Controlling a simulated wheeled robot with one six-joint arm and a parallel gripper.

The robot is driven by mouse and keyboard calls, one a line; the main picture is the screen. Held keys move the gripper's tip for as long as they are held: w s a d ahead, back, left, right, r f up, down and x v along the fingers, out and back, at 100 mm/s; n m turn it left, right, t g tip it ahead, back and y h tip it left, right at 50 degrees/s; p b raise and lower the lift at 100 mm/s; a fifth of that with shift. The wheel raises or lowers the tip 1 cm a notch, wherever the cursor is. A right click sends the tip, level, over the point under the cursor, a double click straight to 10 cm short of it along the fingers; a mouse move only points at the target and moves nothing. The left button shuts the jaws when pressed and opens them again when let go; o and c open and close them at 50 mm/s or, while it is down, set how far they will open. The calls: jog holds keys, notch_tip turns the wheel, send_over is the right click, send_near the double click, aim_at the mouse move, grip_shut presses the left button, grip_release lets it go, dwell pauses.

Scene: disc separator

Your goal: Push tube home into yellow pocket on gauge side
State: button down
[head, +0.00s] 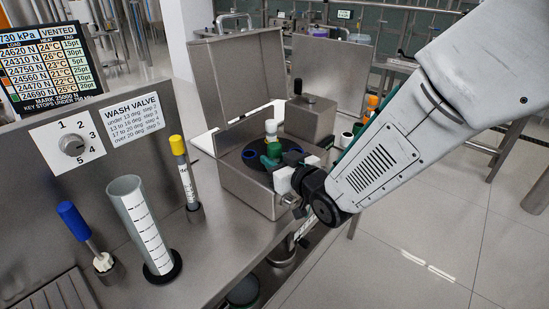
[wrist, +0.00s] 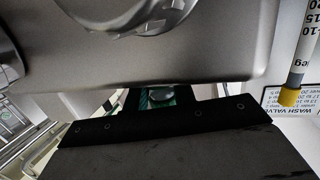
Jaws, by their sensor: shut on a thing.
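The steel box with its lid (head: 240,75) raised holds a dark rotor (head: 252,161) with blue-ringed pockets. My gripper (head: 281,180) reaches in over the box's right front rim and is shut on the green tube. In the wrist view a green part with a round grey top (wrist: 160,95) shows beyond the dark gripper edge. No yellow pocket is visible; the tube and gripper hide part of the rotor. I cannot tell how deep the tube sits.
A grey graduated cylinder (head: 143,228), a blue-handled tool (head: 73,221) and a yellow-capped stick (head: 183,170) stand at the left. A steel block (head: 306,117) adjoins the box behind. Capped tubes (head: 371,103) stand behind my arm.

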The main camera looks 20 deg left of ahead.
jog(key=c, duration=1.1)
grip_release()
